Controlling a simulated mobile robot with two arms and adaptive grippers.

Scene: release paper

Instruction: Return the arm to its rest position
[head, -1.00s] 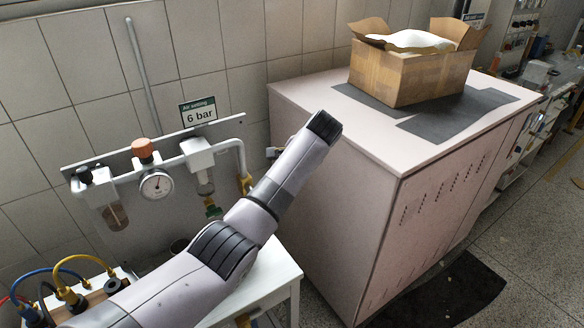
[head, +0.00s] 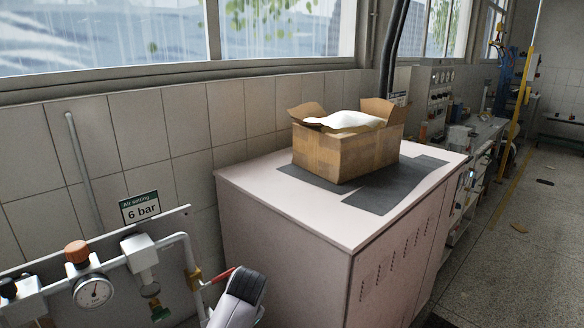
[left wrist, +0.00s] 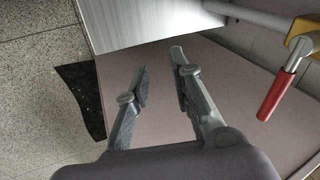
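My left gripper (left wrist: 160,65) shows in the left wrist view with its two fingers apart and nothing between them. A pinkish cabinet side and a pale panel lie behind the fingers. In the head view only a grey and black part of my left arm shows at the bottom, beside the cabinet's left corner; its fingers are not visible there. My right gripper is in neither view. A cardboard box (head: 345,158) with open flaps and white paper (head: 343,120) in its top stands on the cabinet (head: 290,212).
A red-handled valve (head: 222,275) on the wall pipe is close to my left arm; its red handle also shows in the left wrist view (left wrist: 276,96). Open floor (head: 520,255) lies at the right.

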